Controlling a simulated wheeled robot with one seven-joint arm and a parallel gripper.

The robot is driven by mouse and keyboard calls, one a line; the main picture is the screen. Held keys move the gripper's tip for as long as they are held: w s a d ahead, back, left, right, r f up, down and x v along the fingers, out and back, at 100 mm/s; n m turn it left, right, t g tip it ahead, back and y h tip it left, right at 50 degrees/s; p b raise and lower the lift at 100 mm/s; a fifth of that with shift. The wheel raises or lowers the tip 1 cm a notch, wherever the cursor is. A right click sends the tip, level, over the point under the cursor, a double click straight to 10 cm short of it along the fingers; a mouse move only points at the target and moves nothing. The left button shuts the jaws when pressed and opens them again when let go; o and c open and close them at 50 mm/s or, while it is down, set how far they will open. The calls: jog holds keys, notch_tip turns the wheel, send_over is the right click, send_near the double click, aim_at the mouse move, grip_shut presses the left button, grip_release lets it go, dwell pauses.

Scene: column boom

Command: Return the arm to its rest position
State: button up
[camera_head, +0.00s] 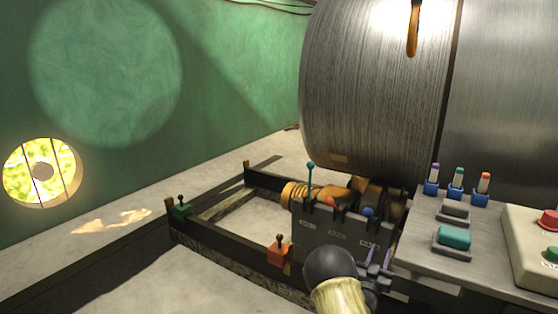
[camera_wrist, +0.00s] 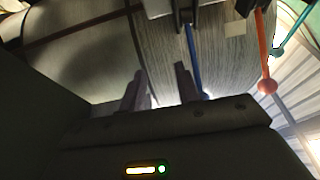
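My arm (camera_head: 338,285) comes in from the bottom of the head view, a pale sleeve with a dark round joint. My gripper (camera_head: 379,257) is at its end, close in front of the right part of a dark lever box (camera_head: 335,238). In the wrist view the two fingers of my gripper (camera_wrist: 161,80) stand apart with nothing visible between them. A blue lever (camera_wrist: 195,62) shows just beyond the right finger; I cannot tell whether they touch. An orange lever with a ball (camera_wrist: 267,86) and a teal lever (camera_wrist: 277,52) are further right.
A large metal drum (camera_head: 375,90) stands behind the lever box. A grey panel (camera_head: 425,262) with several coloured switches is right of my gripper, with a cream button box (camera_head: 530,245) beyond. A low dark frame (camera_head: 225,245) with a red-orange lever block (camera_head: 278,252) lies left.

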jog(key=s+a+r+n+g+y+p, duration=0.15)
jog(key=s+a+g+y, duration=0.35)
jog(key=s, duration=0.7)
jog(key=s+a+r+n+g+y, duration=0.1)
jog(key=s+a+n+g+y, duration=0.2)
jog(key=s+a+g, duration=0.55)
jog(key=s+a+r+n+g+y+p, duration=0.1)
jog(key=s+a+n+g+y, duration=0.15)
jog(key=s, duration=1.15)
notch_tip(320, 180, up, 38)
jog(key=p, duration=3.7)
jog(key=shift+a+m+y+p, duration=0.25)
jog(key=shift+m+y+p, duration=0.05)
jog(key=shift+y, duration=0.15)
jog(key=shift+f, duration=0.15)
jog(key=shift+w, duration=0.1)
